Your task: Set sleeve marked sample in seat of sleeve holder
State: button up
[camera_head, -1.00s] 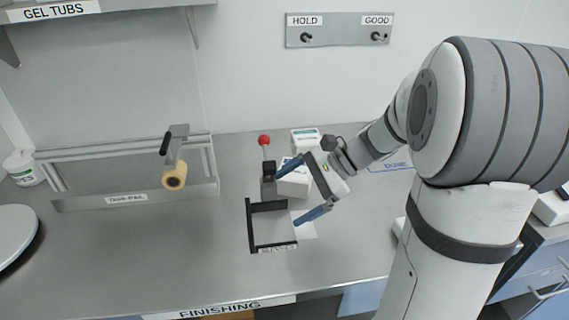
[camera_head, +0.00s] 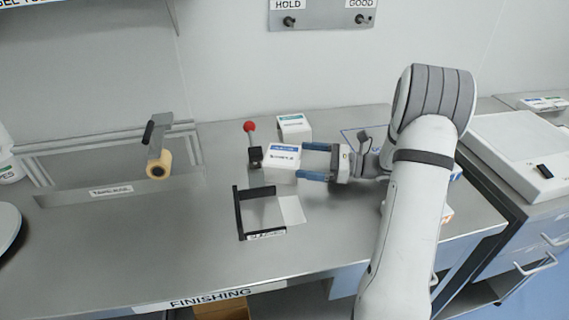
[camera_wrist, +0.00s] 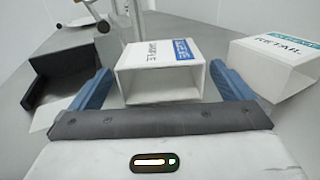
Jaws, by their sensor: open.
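The white sleeve marked SAMPLE (camera_head: 283,165) stands on the steel bench behind the sleeve holder. In the wrist view the sample sleeve (camera_wrist: 155,85) has a blue label on top, and its hollow open end faces me. My gripper (camera_head: 302,160) is open at the sleeve's right end, its blue fingertips about level with that end, one on each side. In the wrist view my gripper (camera_wrist: 160,72) shows gaps between fingers and sleeve. The sleeve holder (camera_head: 238,212), a black-walled frame, lies nearer the front with an empty seat. It also shows in the wrist view (camera_wrist: 62,72).
A second sleeve, marked RETAIL (camera_wrist: 275,65), stands close to the right finger; it shows behind the sample sleeve (camera_head: 294,128). A red-knobbed lever (camera_head: 250,128) stands to the left. A tape roll (camera_head: 158,165) is farther left. Bare bench lies in front of the holder.

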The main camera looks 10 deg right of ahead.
aim_at(282, 155)
jog(key=x, duration=0.7)
jog(key=shift+a+r, duration=0.15)
jog(key=shift+a, duration=0.1)
jog(key=shift+c, duration=0.4)
jog(key=c, duration=0.6)
jog(key=shift+r, duration=0.15)
